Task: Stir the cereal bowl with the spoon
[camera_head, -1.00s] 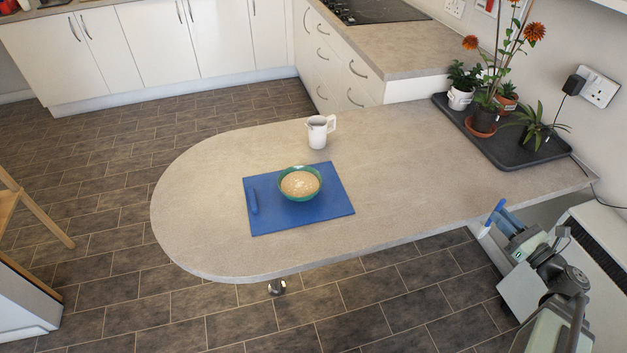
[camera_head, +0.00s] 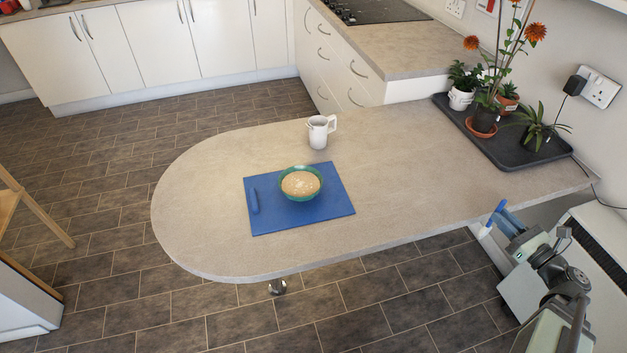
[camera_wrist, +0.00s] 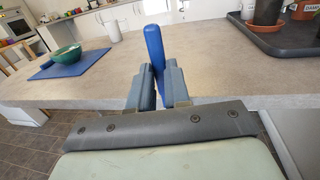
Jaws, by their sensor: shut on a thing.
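A green bowl (camera_head: 301,199) filled with beige cereal stands on a blue board (camera_head: 270,222) on the worktop; in the wrist view the bowl (camera_wrist: 68,54) is at the far left. My gripper (camera_wrist: 160,73) is shut on a blue-handled utensil, the spoon (camera_wrist: 154,46), whose handle sticks up between the fingers. In the head view the spoon (camera_head: 499,208) is at the right, by the worktop's front edge, with a white part low beside it. Its lower end is hidden in the wrist view. My gripper (camera_head: 508,221) is well to the right of the bowl, apart from it.
A white mug (camera_head: 318,136) stands behind the board. A dark tray (camera_head: 478,143) with several potted plants is at the back right. The worktop (camera_head: 410,190) between board and tray is clear. Its front edge lies close to my gripper.

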